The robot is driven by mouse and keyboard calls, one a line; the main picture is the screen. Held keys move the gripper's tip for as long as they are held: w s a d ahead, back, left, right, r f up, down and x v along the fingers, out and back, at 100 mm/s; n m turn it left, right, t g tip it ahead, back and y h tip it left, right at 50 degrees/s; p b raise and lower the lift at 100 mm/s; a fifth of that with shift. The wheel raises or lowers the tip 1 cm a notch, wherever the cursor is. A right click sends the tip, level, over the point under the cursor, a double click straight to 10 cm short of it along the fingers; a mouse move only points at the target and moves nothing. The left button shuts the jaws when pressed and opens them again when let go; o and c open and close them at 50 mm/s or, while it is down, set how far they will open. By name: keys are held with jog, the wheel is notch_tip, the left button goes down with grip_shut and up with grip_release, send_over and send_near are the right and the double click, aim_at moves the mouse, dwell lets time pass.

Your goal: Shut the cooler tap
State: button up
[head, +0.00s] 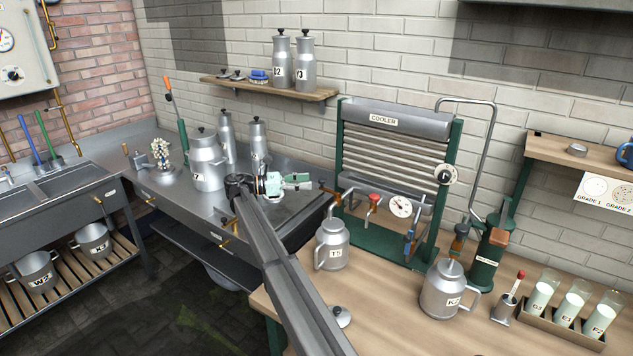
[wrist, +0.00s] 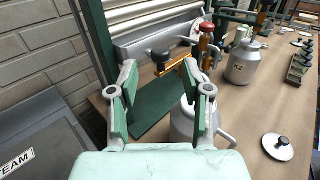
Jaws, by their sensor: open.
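The cooler (head: 400,150) is a ribbed metal unit in a green frame against the back wall. A brass tap (head: 328,190) projects from the left of its lower trough; in the wrist view a brass fitting with a dark knob (wrist: 160,56) shows ahead of the fingers. A red-knobbed fitting (head: 374,199) is to its right, and shows in the wrist view too (wrist: 206,28). My gripper (head: 306,181) is open and empty, just left of the brass tap, with a gap between. In the wrist view my pale green fingers (wrist: 160,78) stand either side of the fitting, not closed on it.
Churn T5 (head: 332,246) stands below the tap, partly behind my right finger in the wrist view. Churn K2 (head: 442,291) stands farther right. A round lid (head: 342,316) lies on the wooden bench. A dial (head: 401,207) and blue lever (head: 409,242) hang from the cooler front.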

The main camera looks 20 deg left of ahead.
jog(key=v, duration=0.5)
jog(key=shift+s+a, duration=0.1)
jog(key=shift+a, duration=0.1)
